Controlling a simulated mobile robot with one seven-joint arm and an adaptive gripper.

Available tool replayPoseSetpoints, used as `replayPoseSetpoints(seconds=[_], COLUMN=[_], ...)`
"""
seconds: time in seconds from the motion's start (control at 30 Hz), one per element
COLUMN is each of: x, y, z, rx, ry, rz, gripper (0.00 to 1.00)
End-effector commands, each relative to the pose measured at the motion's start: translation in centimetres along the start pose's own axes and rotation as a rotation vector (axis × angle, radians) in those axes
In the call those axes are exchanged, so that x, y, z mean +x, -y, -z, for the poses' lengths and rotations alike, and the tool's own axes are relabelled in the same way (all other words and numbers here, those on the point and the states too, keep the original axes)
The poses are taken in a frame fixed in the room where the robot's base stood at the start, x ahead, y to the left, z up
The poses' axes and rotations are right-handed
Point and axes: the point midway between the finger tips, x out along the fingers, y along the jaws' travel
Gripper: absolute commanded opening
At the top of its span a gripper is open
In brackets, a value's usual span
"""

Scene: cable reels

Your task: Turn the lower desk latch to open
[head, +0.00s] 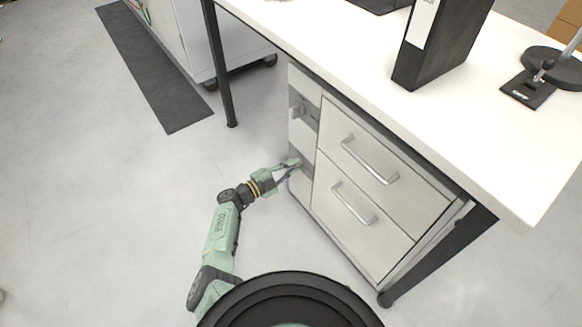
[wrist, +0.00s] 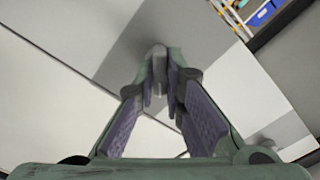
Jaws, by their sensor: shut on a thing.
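The desk drawer unit has a narrow side panel (head: 304,135) with two grey latches, one above the other. My gripper (head: 289,166) is at the lower latch, its fingers reaching the panel from the left. In the wrist view the fingers of my gripper (wrist: 162,80) are closed around the lower latch (wrist: 158,60), a small rounded grey handle whose end shows between the fingertips. In the head view my fingers mostly hide this latch, so its exact angle is hard to tell. The upper latch (head: 296,112) is free, above my gripper.
Two drawers with bar handles, the upper (head: 369,160) and the lower (head: 354,204), are shut right of the panel. The white desk top (head: 480,130) overhangs them and carries a black binder (head: 440,45). A desk leg (head: 220,70) stands behind.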

Motion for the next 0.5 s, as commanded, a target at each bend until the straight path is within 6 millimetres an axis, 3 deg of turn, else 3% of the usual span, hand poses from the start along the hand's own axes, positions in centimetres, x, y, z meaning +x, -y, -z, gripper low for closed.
replayPoseSetpoints(seconds=[0.5], x=[0.34], y=[-0.14], z=[0.11], rx=[0.464], ry=[-0.004], rz=[0.004], gripper=[0.0])
